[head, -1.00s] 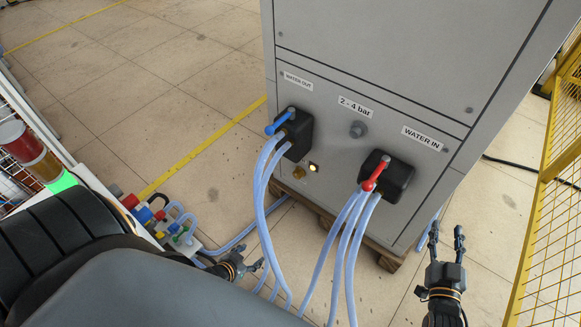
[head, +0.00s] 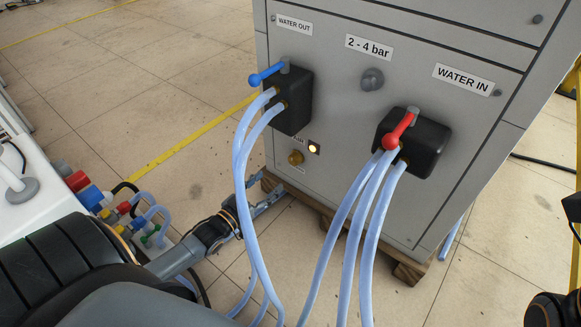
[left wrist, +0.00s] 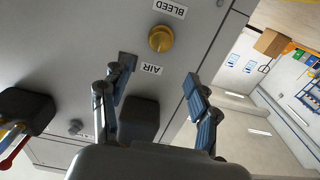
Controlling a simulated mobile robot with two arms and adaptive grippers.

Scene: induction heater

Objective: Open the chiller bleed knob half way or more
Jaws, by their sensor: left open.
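The brass bleed knob (head: 296,157) sits low on the front of the grey chiller cabinet (head: 330,135), beside a small lit fitting (head: 314,148). In the left wrist view the knob (left wrist: 161,38) is round, between upside-down labels reading BLEED and AIR. My left gripper (head: 264,195) is open and empty, low in front of the cabinet and below the knob, partly behind the blue hoses. In the left wrist view its fingertips (left wrist: 158,75) are spread, with the knob beyond them and apart. At the right edge, dark parts look like my right arm; its jaws cannot be made out.
Pale blue hoses (head: 245,190) hang from the blue-handled WATER OUT valve (head: 267,75), and more from the red-handled WATER IN valve (head: 401,130). A wooden pallet (head: 408,272) lies under the cabinet. Coloured hose fittings (head: 90,195) stand at left. A yellow fence (head: 577,120) edges the right.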

